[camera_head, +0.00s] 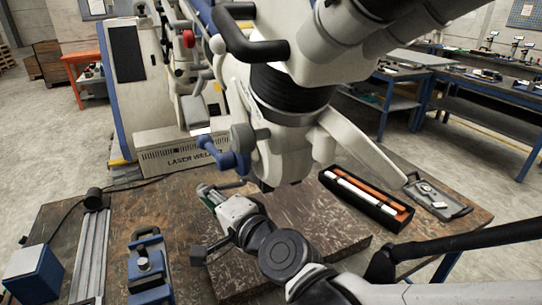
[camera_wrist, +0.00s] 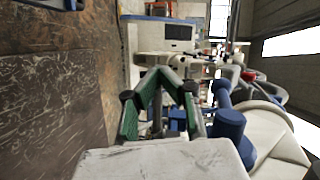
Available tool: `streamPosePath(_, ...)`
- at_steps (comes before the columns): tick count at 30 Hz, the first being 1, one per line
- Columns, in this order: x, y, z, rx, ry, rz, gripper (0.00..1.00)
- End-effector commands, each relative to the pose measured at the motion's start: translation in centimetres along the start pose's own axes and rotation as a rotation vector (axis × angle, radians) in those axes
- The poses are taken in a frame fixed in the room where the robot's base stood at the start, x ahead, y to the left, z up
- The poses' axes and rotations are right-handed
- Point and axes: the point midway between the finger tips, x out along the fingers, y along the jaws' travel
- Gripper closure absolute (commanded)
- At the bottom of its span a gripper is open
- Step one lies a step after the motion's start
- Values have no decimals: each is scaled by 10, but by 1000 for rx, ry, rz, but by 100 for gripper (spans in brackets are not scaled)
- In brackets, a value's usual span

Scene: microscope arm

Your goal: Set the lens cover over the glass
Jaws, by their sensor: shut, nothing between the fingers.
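The microscope (camera_head: 280,140) hangs over the table in the head view. A pale, flat, flap-like part (camera_head: 362,150) sticks out from the right of its lower head; I cannot tell for sure whether this is the lens cover. The glass is not clearly visible; the underside of the head is turned away. My gripper (camera_head: 204,191) is below and left of the microscope head, low over the table. In the wrist view my gripper's green-sided fingers (camera_wrist: 161,74) meet at their tips, shut and empty. The blue knobs (camera_wrist: 229,124) show just right of them.
The wooden table (camera_head: 70,222) carries a blue vise (camera_head: 150,265) and a metal rail (camera_head: 92,255) at left. A laser welder (camera_head: 176,152) stands behind.

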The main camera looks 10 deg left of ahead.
Motion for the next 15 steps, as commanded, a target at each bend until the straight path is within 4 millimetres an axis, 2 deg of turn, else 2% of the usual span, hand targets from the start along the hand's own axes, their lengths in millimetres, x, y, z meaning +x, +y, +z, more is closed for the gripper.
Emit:
streamPosePath(6, 18, -1, -3, 0, -1, 0, 100)
streamPosePath(15, 34, -2, -10, 0, 0, 0, 100)
